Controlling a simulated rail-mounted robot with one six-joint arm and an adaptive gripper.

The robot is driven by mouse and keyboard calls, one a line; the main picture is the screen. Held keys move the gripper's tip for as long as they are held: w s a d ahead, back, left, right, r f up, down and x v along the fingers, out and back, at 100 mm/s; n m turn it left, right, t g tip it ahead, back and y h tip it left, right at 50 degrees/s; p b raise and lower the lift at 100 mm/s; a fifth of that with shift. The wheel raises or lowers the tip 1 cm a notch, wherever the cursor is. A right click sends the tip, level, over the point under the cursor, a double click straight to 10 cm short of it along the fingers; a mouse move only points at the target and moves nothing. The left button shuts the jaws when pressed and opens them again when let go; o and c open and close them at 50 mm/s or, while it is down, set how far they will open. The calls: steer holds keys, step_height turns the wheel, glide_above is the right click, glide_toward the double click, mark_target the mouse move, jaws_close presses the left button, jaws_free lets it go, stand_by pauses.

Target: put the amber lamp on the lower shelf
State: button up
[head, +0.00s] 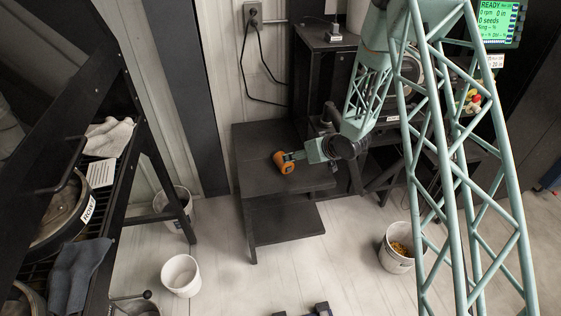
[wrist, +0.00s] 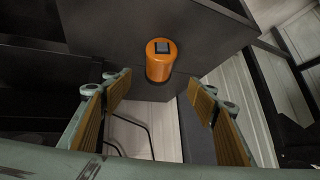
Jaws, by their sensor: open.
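The amber lamp (head: 284,163) is an orange rounded body on the upper surface of a dark two-level stand (head: 258,150). In the wrist view the lamp (wrist: 160,66) is an orange cylinder with a dark square on its end, centred just beyond the fingertips. My gripper (head: 300,157) is close to the lamp, on its right side in the head view. In the wrist view my gripper (wrist: 161,88) is open, with tan pads wide apart and nothing visible between them. The lower shelf (head: 290,224) is below the upper surface; its visible part is bare.
A black cabinet (head: 312,75) stands behind the stand. White buckets (head: 181,275) are on the floor at left, and one bucket with yellow contents (head: 396,258) is at right. A black rack (head: 140,140) is at left.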

steer(key=shift+w, duration=0.1)
stand_by(0.3)
steer(key=b+x, duration=0.1)
steer(key=x, duration=0.7)
steer(key=shift+f, duration=0.15)
steer(key=shift+w+a, duration=0.1)
steer(key=shift+w, duration=0.05)
steer(key=shift+f, duration=0.1)
steer(key=shift+b+x, duration=0.8)
steer(key=shift+x, duration=1.8)
steer(key=shift+w, duration=0.15)
steer(key=shift+c, duration=0.3)
steer(key=c, duration=1)
steer(key=shift+r, duration=0.25)
steer(key=shift+c, duration=0.2)
